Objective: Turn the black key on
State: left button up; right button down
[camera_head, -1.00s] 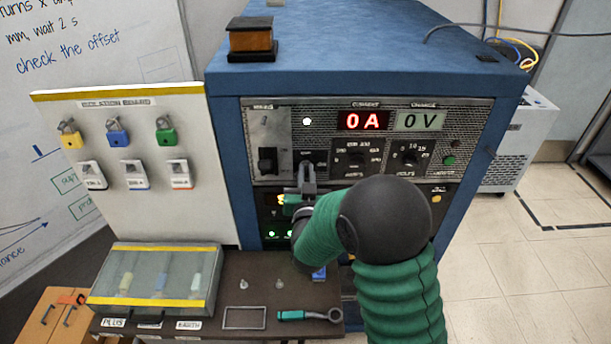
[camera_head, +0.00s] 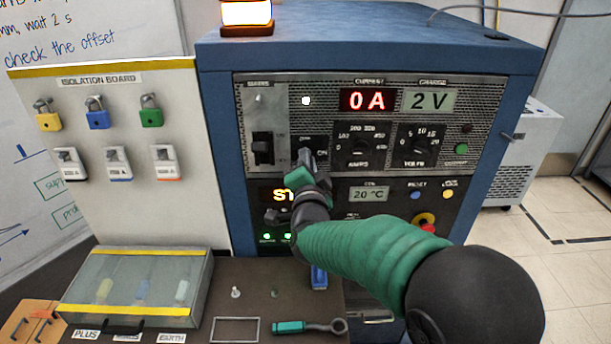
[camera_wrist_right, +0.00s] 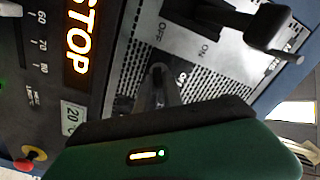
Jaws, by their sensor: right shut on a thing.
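The black key is at its switch on the cabinet's front panel, in the small plate with the ON mark. My right gripper (camera_head: 306,163) is shut on the key, and its fingers hide most of it in the head view. In the right wrist view the gripper fingers (camera_wrist_right: 157,92) close around the dark key (camera_wrist_right: 157,74) beside the ON label. The key's exact angle is hard to tell. My left gripper is not in view.
The blue cabinet (camera_head: 222,150) shows 0 A and 2 V, with a lit orange beacon (camera_head: 246,12) on top. A black breaker lever (camera_head: 263,149) is left of the key. The isolation board (camera_head: 120,210) with padlocks stands left. A green-handled wrench (camera_head: 310,327) lies below.

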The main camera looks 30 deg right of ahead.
jog(key=m+b, duration=0.2)
jog(key=b, duration=0.1)
jog(key=f+m+b, duration=0.1)
jog(key=m+b, duration=0.2)
jog(key=shift+s+d+f, duration=0.1)
jog(key=shift+f, duration=0.1)
jog(key=shift+m+b, duration=0.9)
jog(key=shift+b, duration=0.3)
jog(key=shift+r, duration=0.1)
jog(key=c, duration=1.7)
grip_release()
jog(key=shift+s, duration=0.1)
jog(key=shift+o, duration=1.1)
jog(key=shift+s+r, duration=0.1)
jog(key=shift+r, duration=0.15)
